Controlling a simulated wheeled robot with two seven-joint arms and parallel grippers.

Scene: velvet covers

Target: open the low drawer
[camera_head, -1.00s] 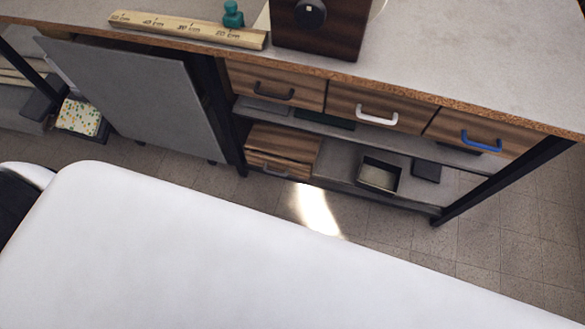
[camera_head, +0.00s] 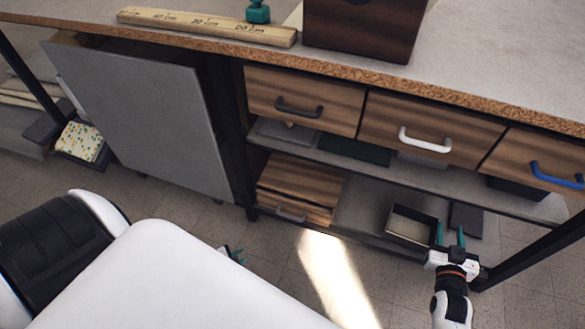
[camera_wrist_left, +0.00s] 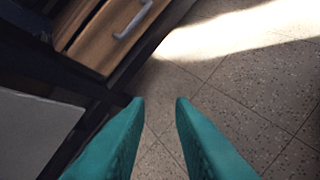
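The low drawer (camera_head: 313,211) is a small brown wooden unit on the bottom shelf, with a grey bar handle (camera_head: 290,214) on its front. In the left wrist view, the drawer front (camera_wrist_left: 105,38) and its handle (camera_wrist_left: 133,20) show at the upper left, beyond the fingertips. It looks shut. My left gripper (camera_head: 235,255) is mostly hidden behind my white body, below and left of the drawer; its teal fingers (camera_wrist_left: 161,100) are apart and empty over the floor. My right gripper (camera_head: 450,237) is open and empty in front of the shelf's right part, away from the drawer.
Three upper drawers (camera_head: 303,98) with dark, white and blue handles sit under the worktop (camera_head: 480,70). An open box (camera_head: 411,225) stands on the low shelf. A grey panel (camera_head: 145,120) and dark post are left of the drawer. The floor (camera_head: 270,245) in front is clear.

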